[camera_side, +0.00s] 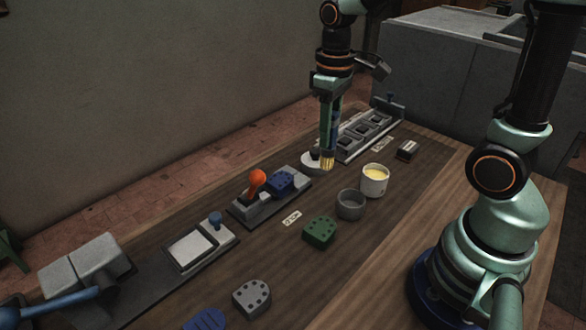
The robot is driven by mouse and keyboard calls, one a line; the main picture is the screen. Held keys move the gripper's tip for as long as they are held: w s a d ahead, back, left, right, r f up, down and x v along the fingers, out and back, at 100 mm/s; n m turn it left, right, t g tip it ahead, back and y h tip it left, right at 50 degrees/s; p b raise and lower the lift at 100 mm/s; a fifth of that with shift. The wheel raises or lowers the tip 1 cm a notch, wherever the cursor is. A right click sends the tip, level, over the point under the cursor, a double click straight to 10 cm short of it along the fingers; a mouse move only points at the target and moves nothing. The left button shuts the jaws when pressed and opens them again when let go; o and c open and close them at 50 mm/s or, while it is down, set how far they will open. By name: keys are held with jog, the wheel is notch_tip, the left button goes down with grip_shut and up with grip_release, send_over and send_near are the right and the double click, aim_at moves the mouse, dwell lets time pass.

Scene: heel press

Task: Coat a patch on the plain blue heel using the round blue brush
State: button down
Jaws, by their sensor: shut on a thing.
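My gripper (330,118) is at the back of the bench, shut on a brush (327,161) with pale yellow bristles pointing down. Its handle is mostly hidden between my fingers, with some blue showing. The bristles hang close to a pale round piece (311,162); I cannot tell whether they touch. One blue heel (281,182) with dark spots on top sits in the fixture with the orange-knobbed lever (258,178). Another blue heel (207,319) with line marks lies at the front edge, partly cut off. A white cup (374,181) holds yellow paste.
A grey cup (350,204) stands beside the white cup. A green heel (319,231) and a grey heel (252,297) lie on the bench (297,268). A slotted rack (367,134) and a small dark block (407,149) are at the back. A flat pad fixture (190,249) is at left.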

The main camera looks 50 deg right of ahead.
jog(key=w+m, duration=0.2)
jog(key=w, duration=0.9)
jog(key=shift+n, duration=0.3)
jog(key=f, duration=0.5)
jog(key=a+f, duration=0.1)
jog(key=f, duration=0.2)
jog(key=shift+a, duration=2.65)
jog(key=shift+d, duration=3.15)
jog(key=shift+s+a, duration=0.1)
jog(key=shift+s, duration=0.05)
jog(key=shift+a, duration=3.15)
jog(key=shift+d, duration=3.35)
notch_tip(320, 180, up, 8)
